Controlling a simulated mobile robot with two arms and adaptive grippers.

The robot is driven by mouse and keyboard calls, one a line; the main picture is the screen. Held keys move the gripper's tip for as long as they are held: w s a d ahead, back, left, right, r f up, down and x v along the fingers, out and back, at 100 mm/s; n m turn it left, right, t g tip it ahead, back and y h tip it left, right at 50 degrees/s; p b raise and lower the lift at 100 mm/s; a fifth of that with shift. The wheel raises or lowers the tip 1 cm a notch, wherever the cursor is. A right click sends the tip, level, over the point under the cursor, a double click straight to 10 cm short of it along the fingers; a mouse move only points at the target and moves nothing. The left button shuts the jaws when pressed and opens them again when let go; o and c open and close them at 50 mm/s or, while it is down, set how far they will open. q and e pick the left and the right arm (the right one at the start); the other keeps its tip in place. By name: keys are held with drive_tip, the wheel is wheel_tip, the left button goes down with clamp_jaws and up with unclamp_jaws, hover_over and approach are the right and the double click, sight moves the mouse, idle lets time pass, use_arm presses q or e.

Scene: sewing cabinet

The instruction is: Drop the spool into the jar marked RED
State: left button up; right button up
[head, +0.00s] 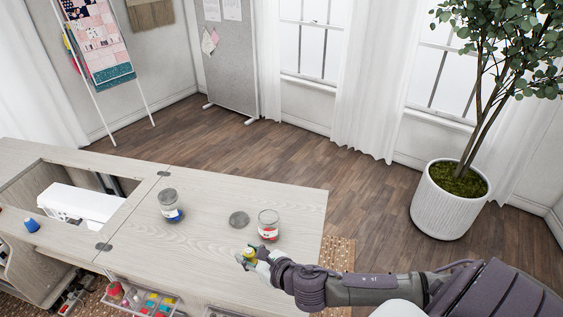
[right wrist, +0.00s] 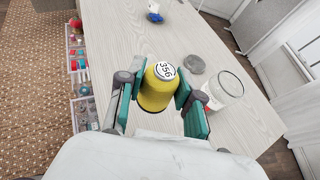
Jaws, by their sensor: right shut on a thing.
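My right gripper (head: 247,259) is shut on a yellow spool (head: 249,252) over the front part of the tabletop, in front and a little left of a clear glass jar. In the right wrist view the spool (right wrist: 155,92) sits between the teal finger pads, its white top numbered 356 facing the camera. The glass jar (head: 268,226) has red on its lower part and stands upright with its top open; any lettering is too small to read. It shows right of the gripper in the right wrist view (right wrist: 227,88). My left gripper is not in view.
A grey round lid (head: 239,218) lies beside the open jar. A white sewing machine (head: 80,205) and blue spool (head: 32,226) are at left. An open drawer (head: 140,298) holds colourful supplies.

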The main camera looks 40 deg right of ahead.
use_arm(q)
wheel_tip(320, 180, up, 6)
drive_tip(key=p, duration=0.5)
use_arm(e)
drive_tip(key=w+d+r+m+h, duration=0.1)
drive_tip(key=w+d+r, duration=0.3)
drive_tip(key=w+d, duration=0.3)
drive_tip(key=w+d+r, duration=0.4)
drive_tip(key=w+d, duration=0.1)
drive_tip(key=d, duration=0.4)
use_arm(q)
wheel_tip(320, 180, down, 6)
drive_tip(key=b, duration=0.7)
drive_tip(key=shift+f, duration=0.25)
use_arm(e)
drive_tip(key=f, duration=0.5)
drive_tip(key=shift+w+a+f, duration=0.15)
drive_tip(key=shift+a+f, duration=0.1)
drive_tip(key=shift+f, duration=0.1)
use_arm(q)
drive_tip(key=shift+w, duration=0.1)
use_arm(e)
drive_tip(key=o, duration=0.9)
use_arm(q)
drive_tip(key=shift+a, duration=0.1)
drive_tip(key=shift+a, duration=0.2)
